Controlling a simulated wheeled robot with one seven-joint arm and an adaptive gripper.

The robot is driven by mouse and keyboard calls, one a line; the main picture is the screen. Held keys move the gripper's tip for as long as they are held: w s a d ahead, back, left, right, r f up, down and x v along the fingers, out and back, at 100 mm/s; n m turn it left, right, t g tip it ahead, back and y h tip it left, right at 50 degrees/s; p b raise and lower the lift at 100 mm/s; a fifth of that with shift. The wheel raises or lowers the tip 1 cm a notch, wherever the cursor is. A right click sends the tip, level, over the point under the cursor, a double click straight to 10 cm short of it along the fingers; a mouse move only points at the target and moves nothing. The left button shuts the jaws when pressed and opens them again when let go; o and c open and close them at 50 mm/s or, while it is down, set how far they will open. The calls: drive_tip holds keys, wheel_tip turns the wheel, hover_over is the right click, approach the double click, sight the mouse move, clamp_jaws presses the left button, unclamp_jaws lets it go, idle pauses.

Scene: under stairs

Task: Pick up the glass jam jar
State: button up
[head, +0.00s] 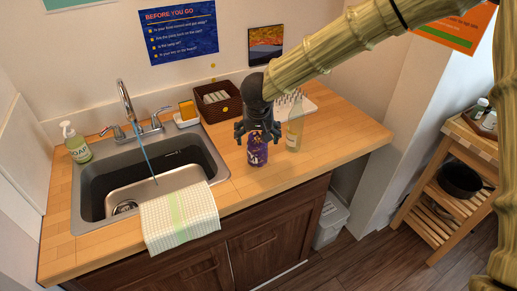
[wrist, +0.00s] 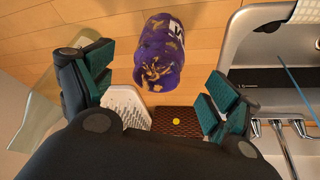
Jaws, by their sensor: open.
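A purple jar (head: 258,153) with yellow markings stands on the wooden counter right of the sink; it looks like the jam jar. In the wrist view the jar (wrist: 160,52) shows a white label with dark print and lies centred between the fingers, toward the top of the picture. My gripper (head: 259,135) points down over the jar and hides its top in the head view. The fingers (wrist: 160,84) are open, one on each side, with visible gaps to the jar. Nothing is held.
A clear yellowish bottle (head: 294,132) stands close to the right of my gripper. A brown basket (head: 207,112), a white pegged rack (head: 308,106) and a sponge holder (head: 186,122) are behind. The sink (head: 95,188) with a draped towel (head: 180,218) is left. The counter's right end is clear.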

sight(258, 147)
drive_tip(key=x, duration=0.2)
drive_tip(key=shift+w+a+f, duration=0.15)
drive_tip(key=shift+w+f, duration=0.15)
drive_tip(key=shift+s+f, duration=0.1)
drive_tip(key=shift+f, duration=0.05)
drive_tip(key=shift+f+p, duration=0.3)
drive_tip(key=x, duration=0.4)
drive_tip(key=shift+d+p, duration=0.2)
drive_tip(key=shift+p, duration=0.2)
drive_tip(key=c, duration=1.2)
